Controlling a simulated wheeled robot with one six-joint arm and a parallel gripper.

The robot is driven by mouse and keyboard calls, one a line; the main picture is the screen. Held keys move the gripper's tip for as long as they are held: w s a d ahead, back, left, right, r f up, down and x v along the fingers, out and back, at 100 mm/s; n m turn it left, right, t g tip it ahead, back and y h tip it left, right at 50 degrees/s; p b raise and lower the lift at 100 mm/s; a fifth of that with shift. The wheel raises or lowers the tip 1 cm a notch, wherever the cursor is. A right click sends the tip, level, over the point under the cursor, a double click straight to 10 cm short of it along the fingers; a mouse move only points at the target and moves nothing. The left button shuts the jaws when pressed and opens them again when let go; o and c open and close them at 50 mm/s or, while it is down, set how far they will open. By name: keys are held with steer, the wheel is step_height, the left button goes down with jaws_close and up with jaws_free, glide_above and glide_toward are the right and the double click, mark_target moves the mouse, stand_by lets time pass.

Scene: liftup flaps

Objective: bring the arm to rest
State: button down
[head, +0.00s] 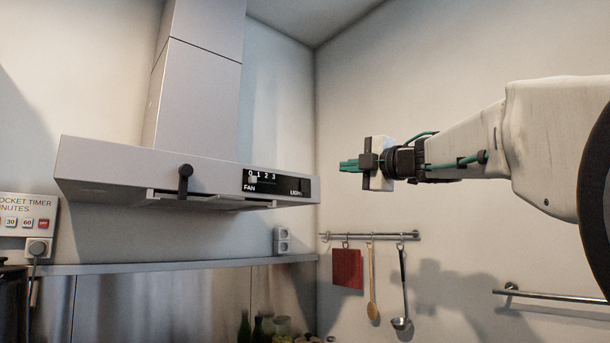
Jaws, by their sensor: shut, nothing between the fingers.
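My gripper (350,165) is in the middle of the head view, at the end of my white arm (470,142), which reaches in from the right. Its green fingers are shut with nothing between them and point left. It is in the air, apart from everything. The range hood (110,165) is to its left, with a fan and light panel (275,184) at the near right of its front face and a black handle (185,180) on the front.
A second rail (560,296) is at the lower right. Bottles (258,328) stand under the shelf (170,266).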

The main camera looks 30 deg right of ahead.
steer(key=shift+s, duration=0.35)
steer(key=shift+d, duration=0.1)
steer(key=s+d+f+m+g+h, duration=0.2)
steer(key=d+f+m+h, duration=0.4)
steer(key=d+m+h, duration=0.65)
steer(key=s+a+f+m+g, duration=0.1)
steer(key=s+f+m+g, duration=0.25)
steer(key=f, duration=0.45)
steer(key=s+a+f+m+g, duration=0.15)
steer(key=f+m+g, duration=0.3)
steer(key=f, duration=0.45)
steer(key=s+a+f+m+g+y, duration=0.1)
steer(key=s+a+f+g+y, duration=0.1)
steer(key=s+a+f, duration=0.4)
steer(key=s+a+f+m+g+y, duration=0.15)
steer(key=a+f, duration=0.25)
steer(key=f, duration=0.4)
steer(key=s+a+f+n+g+y, duration=0.1)
steer(key=s+a+f+g+y, duration=0.1)
steer(key=s+a+f, duration=0.4)
steer(key=s+a+f+n+g+y, duration=0.2)
steer(key=s+a+f, duration=0.3)
steer(key=a, duration=0.6)
steer(key=shift+s+a+f+y, duration=0.3)
steer(key=shift+s+f+y, duration=0.15)
steer(key=shift+y, duration=0.35)
